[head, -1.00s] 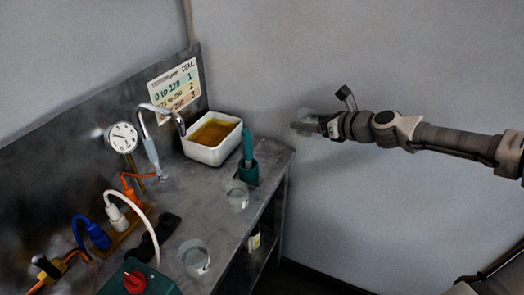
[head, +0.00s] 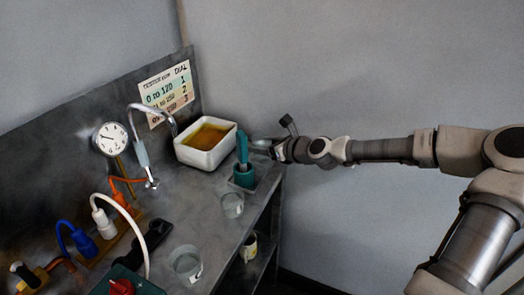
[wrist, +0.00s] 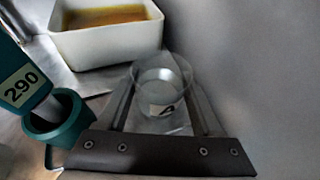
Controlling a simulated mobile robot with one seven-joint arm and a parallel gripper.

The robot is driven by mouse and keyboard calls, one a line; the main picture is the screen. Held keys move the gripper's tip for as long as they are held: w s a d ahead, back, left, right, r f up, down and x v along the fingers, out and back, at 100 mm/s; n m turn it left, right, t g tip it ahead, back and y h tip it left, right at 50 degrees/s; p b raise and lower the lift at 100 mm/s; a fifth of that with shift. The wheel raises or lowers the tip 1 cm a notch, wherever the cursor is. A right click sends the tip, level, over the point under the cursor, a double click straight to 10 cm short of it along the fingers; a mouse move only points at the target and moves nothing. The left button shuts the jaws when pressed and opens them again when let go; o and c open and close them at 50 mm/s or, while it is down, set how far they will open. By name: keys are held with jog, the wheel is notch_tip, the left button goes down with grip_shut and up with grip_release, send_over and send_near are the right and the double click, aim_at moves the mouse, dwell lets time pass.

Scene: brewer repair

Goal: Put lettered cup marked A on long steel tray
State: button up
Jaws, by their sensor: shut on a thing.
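My gripper (head: 270,150) is shut on a clear cup marked A (wrist: 158,86), held upright between its two fingers in the wrist view. In the head view the cup (head: 261,143) is small and partly covered by the gripper. It is beside the far right corner of the bench, just right of a teal holder. I cannot make out a long steel tray in either view.
A white basin (head: 207,146) of amber liquid is at the bench's back. The teal holder (head: 243,177) stands close left of my gripper. Two clear cups, one mid-bench (head: 232,205) and one nearer (head: 187,263), stand on the grey bench (head: 190,215).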

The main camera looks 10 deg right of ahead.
jog(key=shift+f, duration=0.55)
jog(key=shift+f, duration=0.2)
jog(key=o, duration=1.4)
jog(key=shift+r, duration=0.1)
jog(key=shift+s+d+r, duration=0.1)
jog(key=shift+r, duration=0.05)
jog(key=p+v, duration=0.3)
jog(key=v, duration=0.8)
jog(key=shift+s+d+r, duration=0.1)
jog(key=shift+s+d, duration=0.05)
jog(key=shift+s, duration=0.15)
